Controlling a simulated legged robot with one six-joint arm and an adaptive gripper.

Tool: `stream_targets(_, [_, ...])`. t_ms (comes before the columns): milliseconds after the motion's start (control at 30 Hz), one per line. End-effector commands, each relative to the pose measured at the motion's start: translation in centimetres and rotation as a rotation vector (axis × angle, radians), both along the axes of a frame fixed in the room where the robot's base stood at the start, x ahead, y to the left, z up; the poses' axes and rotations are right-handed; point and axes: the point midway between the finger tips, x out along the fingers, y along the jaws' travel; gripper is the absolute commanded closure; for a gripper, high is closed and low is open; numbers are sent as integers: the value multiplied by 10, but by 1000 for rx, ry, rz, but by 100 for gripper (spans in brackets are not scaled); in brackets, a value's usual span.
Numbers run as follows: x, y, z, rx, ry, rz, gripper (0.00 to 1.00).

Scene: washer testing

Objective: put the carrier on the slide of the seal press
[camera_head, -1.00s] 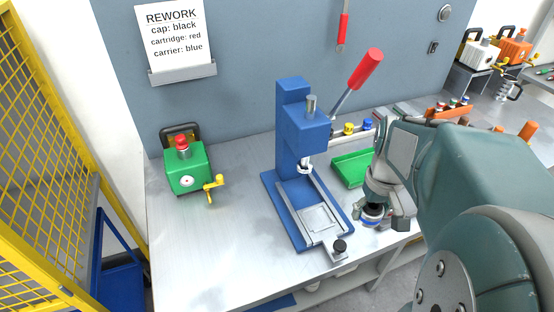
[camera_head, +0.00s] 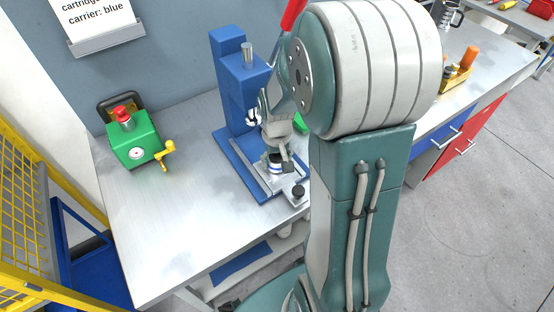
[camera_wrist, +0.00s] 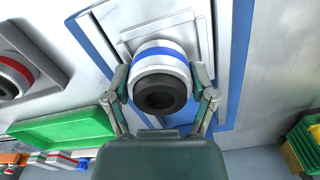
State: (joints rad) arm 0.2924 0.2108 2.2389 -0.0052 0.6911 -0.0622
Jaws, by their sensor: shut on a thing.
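The carrier (camera_wrist: 160,56) is a white ring with a blue band and a black round part in its middle; it also shows in the head view (camera_head: 275,168). My gripper (camera_wrist: 161,84) is shut on it, one finger on each side. In the head view my gripper (camera_head: 275,150) points down over the slide (camera_head: 291,182) of the blue seal press (camera_head: 240,90). The slide's metal plate (camera_wrist: 158,14) shows behind the carrier in the wrist view. Whether the carrier touches the plate I cannot tell. My arm hides part of the press and its lever.
A green tester (camera_head: 133,146) with a red knob and yellow crank stands at the left, with bare bench between it and the press. A green tray (camera_wrist: 65,126) and a red-banded round part (camera_wrist: 14,76) lie beside the press.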

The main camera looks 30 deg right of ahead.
Motion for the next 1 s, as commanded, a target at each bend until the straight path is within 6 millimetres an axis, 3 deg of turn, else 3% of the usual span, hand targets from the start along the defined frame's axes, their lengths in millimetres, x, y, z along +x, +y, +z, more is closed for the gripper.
stream_targets(233, [0,1,-4,0,0,1,84])
stream_targets(267, [0,0,-5,0,0,1,18])
stream_targets(300, [0,0,-4,0,0,1,1])
stream_targets(767, [0,0,-2,0,-1,1,0])
stream_targets(1000, [1,0,32,-1,-6,1,0])
